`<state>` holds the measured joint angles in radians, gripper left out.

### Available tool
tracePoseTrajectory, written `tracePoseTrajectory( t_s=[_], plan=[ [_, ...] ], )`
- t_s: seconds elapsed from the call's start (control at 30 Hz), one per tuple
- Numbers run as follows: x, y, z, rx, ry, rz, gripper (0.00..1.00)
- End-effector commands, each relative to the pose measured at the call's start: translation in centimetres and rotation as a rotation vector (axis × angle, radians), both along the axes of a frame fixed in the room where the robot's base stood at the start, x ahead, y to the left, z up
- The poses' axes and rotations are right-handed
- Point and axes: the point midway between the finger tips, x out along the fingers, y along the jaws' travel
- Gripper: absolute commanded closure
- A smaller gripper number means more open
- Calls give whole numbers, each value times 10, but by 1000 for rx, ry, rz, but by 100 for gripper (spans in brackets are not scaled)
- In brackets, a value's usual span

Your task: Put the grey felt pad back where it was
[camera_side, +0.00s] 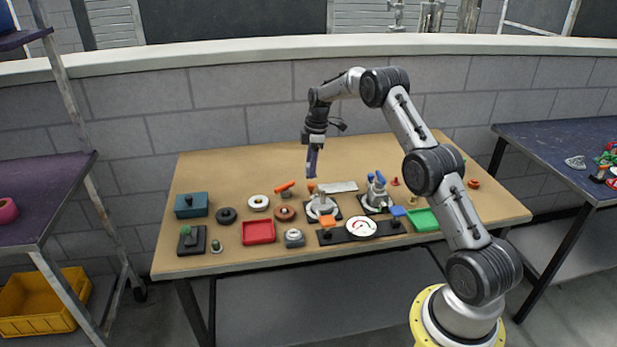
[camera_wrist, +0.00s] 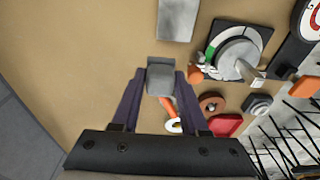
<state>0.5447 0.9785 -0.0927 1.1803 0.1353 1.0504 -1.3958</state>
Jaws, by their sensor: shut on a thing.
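My gripper (camera_side: 312,168) hangs above the back half of the table, fingers pointing down. In the wrist view my gripper (camera_wrist: 160,82) has its two dark purple fingers closed on a small grey block-like piece, which I take to be the grey felt pad (camera_wrist: 160,77). The pad is held at the fingertips, apart from the tabletop. In the side view I cannot make out the pad at the fingers. Below it on the table lies an orange-handled item (camera_side: 286,187), partly covered by the pad in the wrist view.
A flat grey plate (camera_side: 339,187) lies right of my gripper. A round dial with a lever (camera_side: 322,207), a red tray (camera_side: 258,231), a green tray (camera_side: 423,220), a white ring (camera_side: 258,203) and a teal box (camera_side: 191,205) stand around. The table's back left is bare.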

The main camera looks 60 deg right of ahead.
Motion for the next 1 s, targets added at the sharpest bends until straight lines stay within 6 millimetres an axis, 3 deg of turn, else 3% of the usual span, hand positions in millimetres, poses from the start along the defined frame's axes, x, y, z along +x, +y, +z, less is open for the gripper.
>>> tracePoseTrajectory(
  t_s=[0.33,0.53,0.93,0.97,1.0],
  plan=[
    [13,-7,-19,0,0,0,100],
    [12,-6,-45,1,1,-1,100],
    [12,-6,-50,0,0,0,100],
    [12,-6,-50,-1,-1,0,51],
    [12,-6,-50,0,0,0,44]
  ],
)
